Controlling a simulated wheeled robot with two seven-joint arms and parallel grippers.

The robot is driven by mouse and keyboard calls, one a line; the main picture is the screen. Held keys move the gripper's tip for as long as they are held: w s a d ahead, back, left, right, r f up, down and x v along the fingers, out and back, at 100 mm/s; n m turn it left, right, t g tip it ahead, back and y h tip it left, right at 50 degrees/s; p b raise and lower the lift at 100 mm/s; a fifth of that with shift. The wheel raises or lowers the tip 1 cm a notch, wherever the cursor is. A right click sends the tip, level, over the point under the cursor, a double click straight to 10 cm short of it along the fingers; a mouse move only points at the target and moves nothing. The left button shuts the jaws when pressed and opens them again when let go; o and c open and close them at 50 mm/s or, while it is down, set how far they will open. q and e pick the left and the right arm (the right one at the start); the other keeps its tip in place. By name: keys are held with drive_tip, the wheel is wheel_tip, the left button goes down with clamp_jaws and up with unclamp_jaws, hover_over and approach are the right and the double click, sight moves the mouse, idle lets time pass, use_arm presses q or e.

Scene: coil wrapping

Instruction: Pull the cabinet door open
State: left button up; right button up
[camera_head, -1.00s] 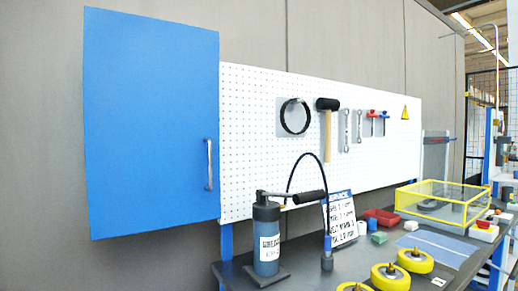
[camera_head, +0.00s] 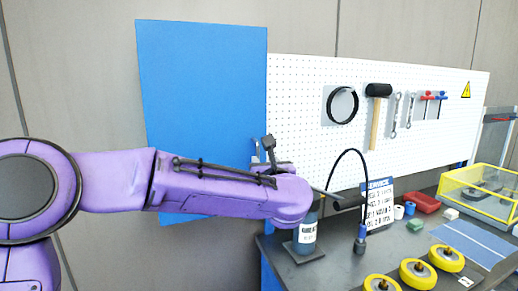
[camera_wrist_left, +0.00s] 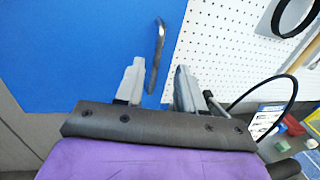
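The blue cabinet door (camera_head: 205,85) hangs on the wall at the left of the white pegboard and looks shut. Its grey metal bar handle (camera_wrist_left: 158,50) shows in the left wrist view, running nearly upright near the door's right edge. My left gripper (camera_head: 263,149) is raised in front of the door's lower right part. In the left wrist view its two fingers (camera_wrist_left: 158,85) are apart, with the handle's lower end between them in the picture. I see no clear contact, and the depth gap is hard to tell. In the head view my arm and gripper hide the handle area. My right gripper is out of view.
The pegboard (camera_head: 300,90) with hanging tools is right of the door. Below it, the dark workbench (camera_head: 335,268) holds a dark bottle-like pump (camera_head: 306,236), a sign (camera_head: 380,205), yellow wheels (camera_head: 418,273) and a yellow-framed case (camera_head: 480,190). The pump stands close to my left wrist.

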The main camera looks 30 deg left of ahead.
sight(258, 152)
use_arm(q)
drive_tip(key=p+x, duration=0.3)
drive_tip(key=x, duration=0.4)
drive_tip(key=shift+a+r, duration=0.1)
drive_tip(key=shift+a, duration=0.1)
drive_tip(key=shift+w+a, duration=0.2)
drive_tip(key=shift+w, duration=0.2)
drive_tip(key=shift+d, duration=0.1)
clamp_jaws()
